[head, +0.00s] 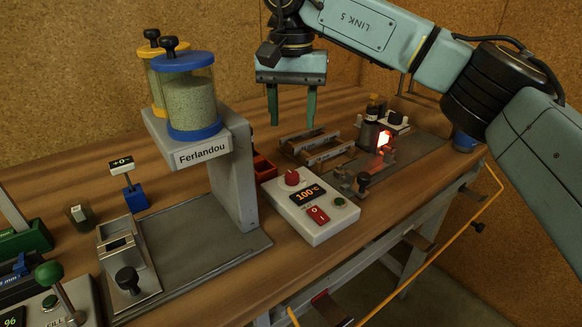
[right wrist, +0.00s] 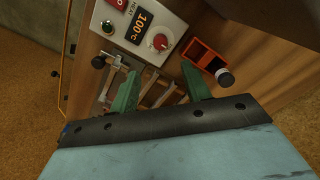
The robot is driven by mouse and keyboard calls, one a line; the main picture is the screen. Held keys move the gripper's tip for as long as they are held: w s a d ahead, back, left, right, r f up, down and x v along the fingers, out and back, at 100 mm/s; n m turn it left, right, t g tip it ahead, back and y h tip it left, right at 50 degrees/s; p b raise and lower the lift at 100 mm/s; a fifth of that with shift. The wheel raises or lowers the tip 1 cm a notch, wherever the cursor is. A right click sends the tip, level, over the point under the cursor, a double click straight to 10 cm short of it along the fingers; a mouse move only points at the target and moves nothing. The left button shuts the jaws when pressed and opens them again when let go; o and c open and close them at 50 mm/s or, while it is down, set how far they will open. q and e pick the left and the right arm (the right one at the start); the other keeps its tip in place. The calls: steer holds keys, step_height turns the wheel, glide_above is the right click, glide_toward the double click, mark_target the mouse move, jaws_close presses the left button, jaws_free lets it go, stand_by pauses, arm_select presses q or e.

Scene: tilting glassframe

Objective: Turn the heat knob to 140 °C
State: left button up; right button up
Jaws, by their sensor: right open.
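The heat knob (head: 292,178) is a red round knob on a white control box (head: 318,228). The display (head: 308,195) on the box reads 100 °C. A red switch (head: 317,214) and a green button (head: 339,202) sit beside the display. The knob also shows in the right wrist view (right wrist: 159,42), beside the display (right wrist: 139,27). My right gripper (head: 293,122) is open and empty, with green fingers pointing down, above and behind the box, apart from the knob. In the right wrist view, its fingers (right wrist: 160,90) are spread. My left gripper is not in view.
Metal rails (head: 316,147) stand behind the box. A small glowing heater (head: 384,139) is to the right. The Ferlandou stand (head: 236,180) with two canisters rises left of the box. An orange-red tray (right wrist: 203,53) lies near the knob. The bench's front edge is close to the box.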

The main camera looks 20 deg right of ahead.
mark_target(292, 174)
step_height(292, 174, down, 11)
steer(key=b, duration=0.3)
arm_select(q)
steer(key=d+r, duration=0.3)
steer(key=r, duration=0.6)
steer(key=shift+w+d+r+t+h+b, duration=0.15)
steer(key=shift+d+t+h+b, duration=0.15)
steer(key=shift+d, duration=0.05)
arm_select(e)
steer(key=shift+f, duration=0.6)
steer(key=shift+c, duration=0.3)
steer(key=c, duration=0.9)
